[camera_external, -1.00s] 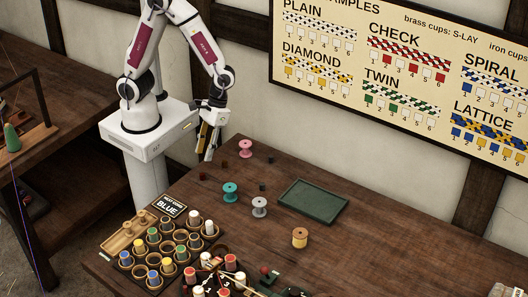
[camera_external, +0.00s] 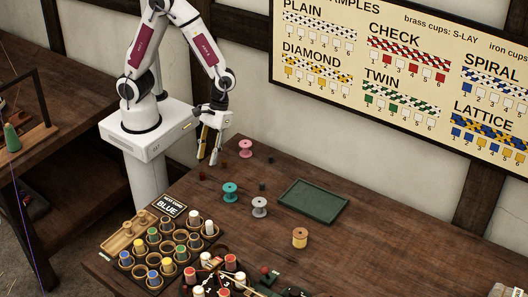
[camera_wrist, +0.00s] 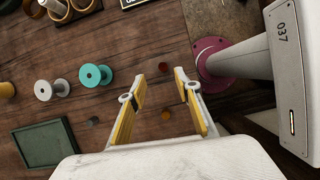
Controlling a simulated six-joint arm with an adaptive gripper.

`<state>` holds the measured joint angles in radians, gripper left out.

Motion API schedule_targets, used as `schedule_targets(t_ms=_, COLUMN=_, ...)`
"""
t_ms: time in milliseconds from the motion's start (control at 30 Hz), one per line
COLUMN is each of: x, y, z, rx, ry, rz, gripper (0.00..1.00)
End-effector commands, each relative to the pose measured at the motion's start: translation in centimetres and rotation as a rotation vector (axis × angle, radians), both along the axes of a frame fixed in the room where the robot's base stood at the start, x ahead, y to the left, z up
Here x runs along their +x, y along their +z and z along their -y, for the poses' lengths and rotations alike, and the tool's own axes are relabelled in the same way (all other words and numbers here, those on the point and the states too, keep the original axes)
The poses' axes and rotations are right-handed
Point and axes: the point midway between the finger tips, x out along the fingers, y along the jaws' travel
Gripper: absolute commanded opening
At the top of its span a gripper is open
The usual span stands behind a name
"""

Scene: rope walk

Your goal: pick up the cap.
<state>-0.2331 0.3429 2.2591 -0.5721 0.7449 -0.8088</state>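A dark red one (camera_wrist: 163,67) shows between my fingertips in the wrist view. A brown-orange one (camera_wrist: 166,115) shows between my fingers, nearer the palm; it also shows in the external view (camera_external: 224,164). A dark grey one (camera_wrist: 93,121) lies left of my fingers, and in the external view (camera_external: 262,187) near the green tray. My gripper (camera_external: 208,161) is open and empty, pointing down above the table's left back edge; it also shows in the wrist view (camera_wrist: 160,72).
A pink spool (camera_external: 245,148) stands near my gripper. Teal (camera_external: 230,191), grey (camera_external: 259,206) and yellow (camera_external: 300,238) spools stand farther forward. The green tray (camera_external: 312,201) lies right of them. A rack of bobbins and cups (camera_external: 168,205) is at the front left.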

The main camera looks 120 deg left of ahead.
Motion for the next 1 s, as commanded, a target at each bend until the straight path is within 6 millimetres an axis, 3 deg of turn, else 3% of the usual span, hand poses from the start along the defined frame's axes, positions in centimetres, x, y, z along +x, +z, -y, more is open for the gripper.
schedule_targets(t_ms=200, x=-0.1, y=-1.3, z=0.6, rx=0.000, ry=-0.001, rz=-0.003, gripper=0.33)
schedule_targets(t_ms=667, x=-0.2, y=-1.8, z=0.7, rx=0.000, ry=-0.001, rz=-0.003, gripper=0.33)
schedule_targets(t_ms=1000, x=-0.8, y=-4.6, z=1.9, rx=0.000, ry=-0.001, rz=-0.005, gripper=0.33)
